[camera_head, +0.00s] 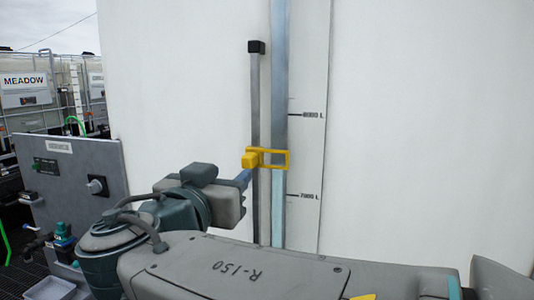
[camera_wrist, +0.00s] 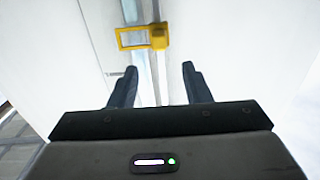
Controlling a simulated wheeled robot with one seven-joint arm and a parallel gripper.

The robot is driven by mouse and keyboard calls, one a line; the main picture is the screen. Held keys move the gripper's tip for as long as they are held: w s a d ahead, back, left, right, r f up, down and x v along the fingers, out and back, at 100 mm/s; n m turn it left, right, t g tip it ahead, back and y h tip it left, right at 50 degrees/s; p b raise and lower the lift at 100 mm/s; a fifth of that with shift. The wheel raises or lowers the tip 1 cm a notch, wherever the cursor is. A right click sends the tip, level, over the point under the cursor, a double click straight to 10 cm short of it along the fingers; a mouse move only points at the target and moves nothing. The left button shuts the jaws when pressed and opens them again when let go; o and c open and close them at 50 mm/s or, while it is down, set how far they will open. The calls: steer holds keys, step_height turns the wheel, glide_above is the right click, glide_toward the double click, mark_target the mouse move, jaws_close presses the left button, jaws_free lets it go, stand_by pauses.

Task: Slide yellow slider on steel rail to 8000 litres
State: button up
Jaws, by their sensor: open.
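The yellow slider (camera_head: 273,152) sits on the upright steel rail (camera_head: 256,100), its block on the rail and its open frame reaching right across the blue sight tube (camera_head: 279,80). It stands about midway between the 7000 L mark (camera_head: 311,195) and the 8000 L mark (camera_head: 313,115) on the scale. My gripper (camera_head: 243,177) is just left of and slightly below the slider's block. In the wrist view my gripper (camera_wrist: 159,68) is open and empty, the rail passing between its fingers in the picture. The slider (camera_wrist: 158,36) lies beyond the fingertips, apart from them.
A large white tank wall (camera_head: 420,120) fills the back. A black end cap (camera_head: 256,47) tops the rail. A grey panel with a knob (camera_head: 97,186) stands at the left, with a white bin (camera_head: 48,289) below. White tanks (camera_head: 35,85) stand farther back left.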

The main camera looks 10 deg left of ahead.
mark_target(246, 159)
steer(key=w+p, duration=0.1)
steer(key=w, duration=0.2)
steer(key=w+p, duration=0.1)
steer(key=w, duration=0.2)
steer(key=w+p, duration=0.1)
steer(key=w, duration=0.3)
steer(key=shift+d+r+p, duration=0.1)
steer(key=shift+d+p, duration=0.25)
steer(key=shift+d, duration=0.05)
steer(key=shift+w, duration=0.5)
